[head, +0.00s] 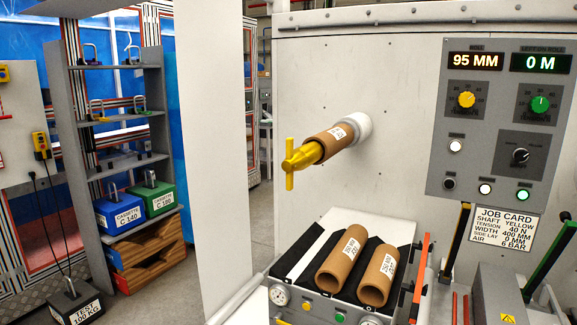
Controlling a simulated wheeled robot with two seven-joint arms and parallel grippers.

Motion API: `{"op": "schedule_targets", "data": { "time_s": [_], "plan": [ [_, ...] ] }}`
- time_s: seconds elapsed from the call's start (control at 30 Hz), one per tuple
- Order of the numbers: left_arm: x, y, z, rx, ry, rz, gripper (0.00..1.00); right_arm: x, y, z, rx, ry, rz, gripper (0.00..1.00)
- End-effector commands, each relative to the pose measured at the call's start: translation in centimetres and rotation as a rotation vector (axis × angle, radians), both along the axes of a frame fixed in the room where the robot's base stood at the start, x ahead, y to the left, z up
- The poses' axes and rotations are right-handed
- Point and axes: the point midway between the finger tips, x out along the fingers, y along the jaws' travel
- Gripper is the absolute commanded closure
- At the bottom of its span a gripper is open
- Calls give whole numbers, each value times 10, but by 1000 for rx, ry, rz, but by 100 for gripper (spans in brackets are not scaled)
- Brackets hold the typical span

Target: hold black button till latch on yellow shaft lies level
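The yellow shaft (308,153) sticks out of the white machine wall toward the left, with a brown cardboard core (335,141) around it. The yellow latch (290,165) at its free end stands upright, across the shaft. A black button (449,183) sits at the lower left of the grey control panel (492,105). Its label is too small to read. Neither gripper is in view, and nothing is touching the button or the latch.
Beside the black button are a white button (485,188) and a green one (523,195); a black knob (520,156) is above. Two cardboard cores (378,274) lie on the cradle below the shaft. Levers (455,242) stand under the panel. A shelf rack (113,120) is at left.

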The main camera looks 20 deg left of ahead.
Motion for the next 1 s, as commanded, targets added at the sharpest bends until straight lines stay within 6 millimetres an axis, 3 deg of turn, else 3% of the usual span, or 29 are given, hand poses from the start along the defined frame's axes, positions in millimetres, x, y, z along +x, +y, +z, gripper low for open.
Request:
{"op": "schedule_targets", "data": {
  "time_s": [0.03, 0.07, 1.0],
  "plan": [
    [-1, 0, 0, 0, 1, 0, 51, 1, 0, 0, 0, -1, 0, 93],
    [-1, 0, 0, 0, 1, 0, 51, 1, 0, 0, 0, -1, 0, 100],
    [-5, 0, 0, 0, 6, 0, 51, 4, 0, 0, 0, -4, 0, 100]
  ]
}}
